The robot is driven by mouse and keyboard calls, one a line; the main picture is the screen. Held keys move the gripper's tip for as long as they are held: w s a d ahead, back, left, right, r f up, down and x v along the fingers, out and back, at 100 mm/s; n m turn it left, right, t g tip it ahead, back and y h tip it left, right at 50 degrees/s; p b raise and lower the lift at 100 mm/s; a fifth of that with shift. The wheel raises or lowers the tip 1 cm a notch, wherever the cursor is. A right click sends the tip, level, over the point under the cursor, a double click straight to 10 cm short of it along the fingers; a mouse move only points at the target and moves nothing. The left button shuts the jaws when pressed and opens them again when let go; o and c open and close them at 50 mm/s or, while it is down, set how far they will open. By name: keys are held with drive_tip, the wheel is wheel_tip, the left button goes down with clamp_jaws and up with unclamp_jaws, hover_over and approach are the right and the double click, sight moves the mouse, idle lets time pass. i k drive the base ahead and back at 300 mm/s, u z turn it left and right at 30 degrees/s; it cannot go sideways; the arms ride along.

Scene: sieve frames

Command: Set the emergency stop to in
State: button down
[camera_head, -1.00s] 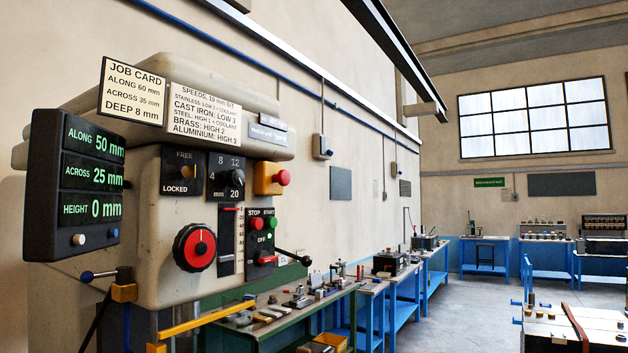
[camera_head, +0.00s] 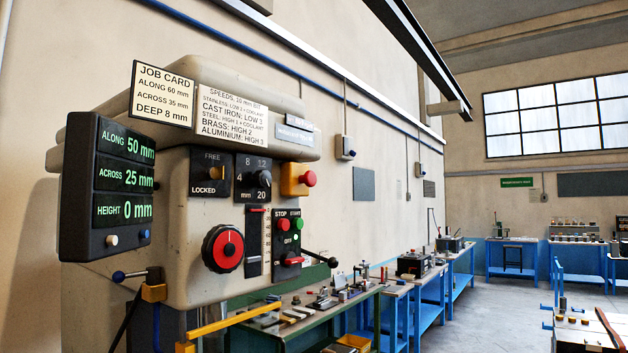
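The emergency stop is a red mushroom button (camera_head: 308,179) on a yellow-orange box (camera_head: 292,180) at the right side of the machine head (camera_head: 185,240). The button stands out to the right of its box; I cannot tell from this angle whether it is latched in or out. My gripper is not in view.
Left of the stop are a dial (camera_head: 263,179) and a FREE/LOCKED switch panel (camera_head: 210,173). Below it are red stop and green start buttons (camera_head: 298,224) and a black-knobbed lever (camera_head: 332,262). Workbenches line the wall behind.

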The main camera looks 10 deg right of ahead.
sight(309, 179)
drive_tip(key=k, duration=0.65)
drive_tip(key=z, duration=0.35)
drive_tip(key=i, duration=1.6)
drive_tip(key=u, duration=0.65)
